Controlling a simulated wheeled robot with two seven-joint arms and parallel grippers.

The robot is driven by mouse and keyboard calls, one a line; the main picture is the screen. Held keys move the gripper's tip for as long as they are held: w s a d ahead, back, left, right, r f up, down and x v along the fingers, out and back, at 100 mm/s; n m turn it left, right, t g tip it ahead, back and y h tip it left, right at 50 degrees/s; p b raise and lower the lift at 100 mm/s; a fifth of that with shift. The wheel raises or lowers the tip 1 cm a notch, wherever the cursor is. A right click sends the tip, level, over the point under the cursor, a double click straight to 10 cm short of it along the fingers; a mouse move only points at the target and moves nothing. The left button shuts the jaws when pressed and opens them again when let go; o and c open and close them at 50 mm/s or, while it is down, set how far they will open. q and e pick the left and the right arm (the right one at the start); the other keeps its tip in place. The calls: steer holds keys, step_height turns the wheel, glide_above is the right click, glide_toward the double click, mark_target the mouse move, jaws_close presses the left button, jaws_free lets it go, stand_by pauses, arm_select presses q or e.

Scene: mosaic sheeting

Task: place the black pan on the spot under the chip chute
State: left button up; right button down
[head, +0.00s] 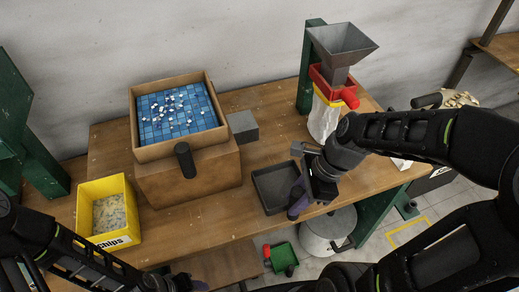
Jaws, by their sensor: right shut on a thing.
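The black pan (272,186), a shallow rectangular tray, is at the front edge of the wooden table, right of the box. My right gripper (297,199) is shut on its right side; the wrist hides that end. I cannot tell whether the pan touches the table. A grey funnel (341,42) with a red part (331,86) below it stands at the back right over a whitish bag; I cannot tell if this is the chip chute. The spot is not clearly seen. My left gripper (182,284) is partly in view at the bottom edge, its fingers unclear.
A wooden box (190,180) bears a tray of blue tiles (178,112) with white chips and a black handle. A grey block (242,127) is beside it. A yellow chips bin (122,238) is at left. A pale bucket (322,232) and a yellow floor outline (408,231) are below.

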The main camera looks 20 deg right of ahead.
steer(key=w+d+p, duration=0.2)
steer(key=w+d, duration=0.1)
steer(key=w, duration=1.4)
steer(key=shift+w, duration=0.35)
steer(key=shift+p, duration=0.3)
step_height(320, 180, down, 3)
steer(key=shift+f+p, duration=0.2)
steer(key=shift+p, duration=0.2)
steer(key=shift+f, duration=0.15)
steer(key=c, duration=1.1)
jaws_free()
